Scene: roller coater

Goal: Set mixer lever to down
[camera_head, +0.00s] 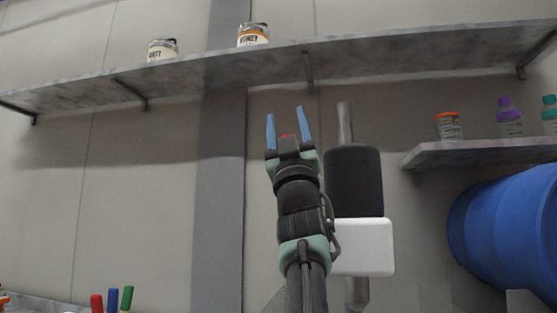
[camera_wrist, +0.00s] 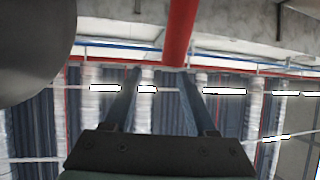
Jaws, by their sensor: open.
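My gripper (camera_head: 285,112) points up in the head view, with its two blue fingers apart and nothing seen held between them. In the wrist view my gripper (camera_wrist: 158,74) also shows spread fingers. A red bar (camera_wrist: 180,30) comes down from the top edge there, its end near the fingertips; I cannot tell whether it is the mixer lever or touches a finger. In the head view, a dark cylinder (camera_head: 354,180) with a grey rod on top and a white box (camera_head: 364,247) below stands right of my gripper. It may be the mixer. The lever's position is unclear.
A long grey shelf (camera_head: 210,75) with two cans runs above my gripper. A smaller shelf (camera_head: 480,153) with bottles and a blue drum (camera_head: 510,230) are at the right. A large dark rounded shape (camera_wrist: 35,50) fills the upper left of the wrist view. The wall left of my arm is bare.

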